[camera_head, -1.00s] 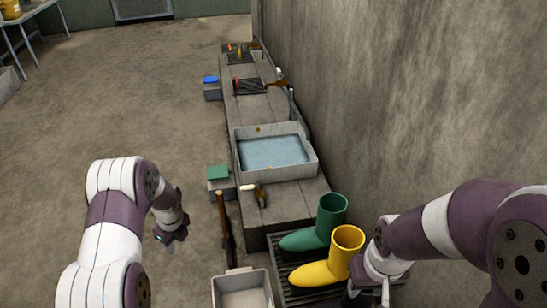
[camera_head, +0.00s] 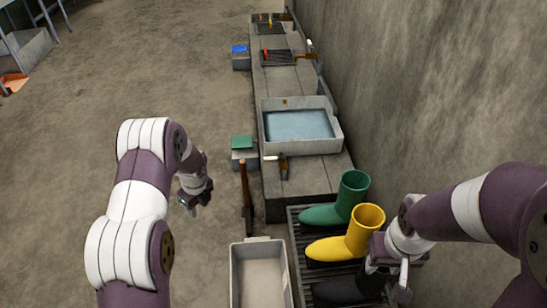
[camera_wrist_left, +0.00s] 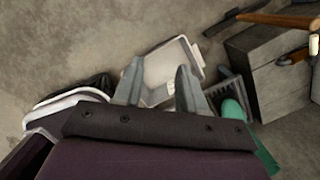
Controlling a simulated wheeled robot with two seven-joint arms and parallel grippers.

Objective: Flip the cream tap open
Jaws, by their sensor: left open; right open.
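A small tap with a cream lever (camera_head: 271,158) and a brassy brown body (camera_head: 284,167) stands at the near end of the stone bench, in front of the water basin. A cream end also shows at the right edge of the left wrist view (camera_wrist_left: 314,44). My left gripper (camera_head: 197,210) hangs left of the bench, apart from the tap, with its fingers pointing down. In the left wrist view its two fingers (camera_wrist_left: 158,68) are spread with nothing between them. My right gripper (camera_head: 401,282) is beside the boots at the lower right, partly hidden, holding nothing visible.
A long-handled tool (camera_head: 246,190) stands upright between my left gripper and the bench. A green pad (camera_head: 242,142) lies on a block. A pale bin (camera_head: 240,280) and a rack with green (camera_head: 350,195), yellow (camera_head: 365,225) and black boots are nearer. A wall (camera_head: 440,90) borders the right; left floor is open.

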